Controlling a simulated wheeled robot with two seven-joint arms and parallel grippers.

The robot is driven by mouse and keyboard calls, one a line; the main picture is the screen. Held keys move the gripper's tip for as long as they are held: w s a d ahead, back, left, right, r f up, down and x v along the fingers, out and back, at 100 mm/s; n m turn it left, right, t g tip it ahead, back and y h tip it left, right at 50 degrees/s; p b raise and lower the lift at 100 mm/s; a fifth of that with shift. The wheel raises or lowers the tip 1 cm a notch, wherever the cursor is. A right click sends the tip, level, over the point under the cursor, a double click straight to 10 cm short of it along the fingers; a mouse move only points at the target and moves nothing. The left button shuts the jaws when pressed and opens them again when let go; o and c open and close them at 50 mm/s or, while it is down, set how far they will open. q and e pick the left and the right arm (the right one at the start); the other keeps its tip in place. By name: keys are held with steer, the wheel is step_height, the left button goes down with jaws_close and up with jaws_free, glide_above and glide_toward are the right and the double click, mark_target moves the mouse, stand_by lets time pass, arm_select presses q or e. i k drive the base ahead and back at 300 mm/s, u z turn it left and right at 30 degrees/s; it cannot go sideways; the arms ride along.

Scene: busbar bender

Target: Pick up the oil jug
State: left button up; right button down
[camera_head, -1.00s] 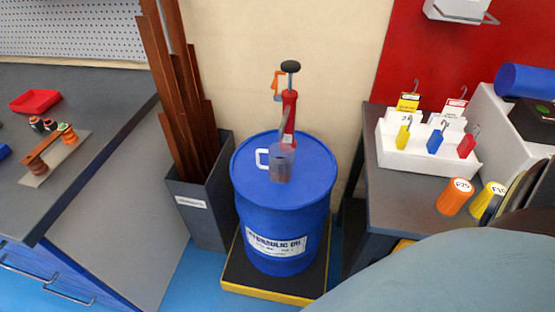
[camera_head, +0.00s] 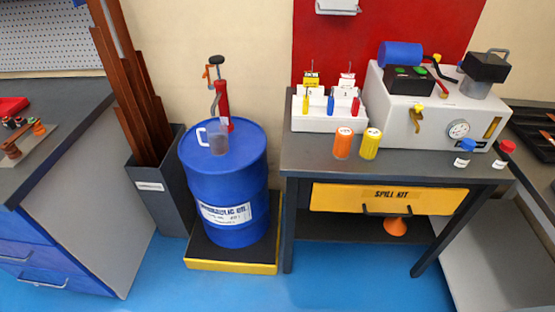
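The oil jug (camera_head: 218,139) is a translucent grey jug with a white handle on its left side. It stands upright on top of the blue hydraulic oil drum (camera_head: 224,185), in front of the red hand pump (camera_head: 223,103), with the pump's spout just above it. Neither of my grippers shows in the head view.
The drum stands on a black and yellow pallet (camera_head: 232,267). A grey bin (camera_head: 158,208) of copper bars is close on its left. A grey bench (camera_head: 300,155) with a white rack, orange and yellow cylinders and a machine is on the right. Blue floor in front is clear.

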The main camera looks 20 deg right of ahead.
mark_target(224, 149)
steer(key=z, duration=3.2)
steer(key=i, duration=0.1)
steer(key=u, duration=2.05)
steer(key=i, duration=1.15)
steer(key=u, duration=0.5)
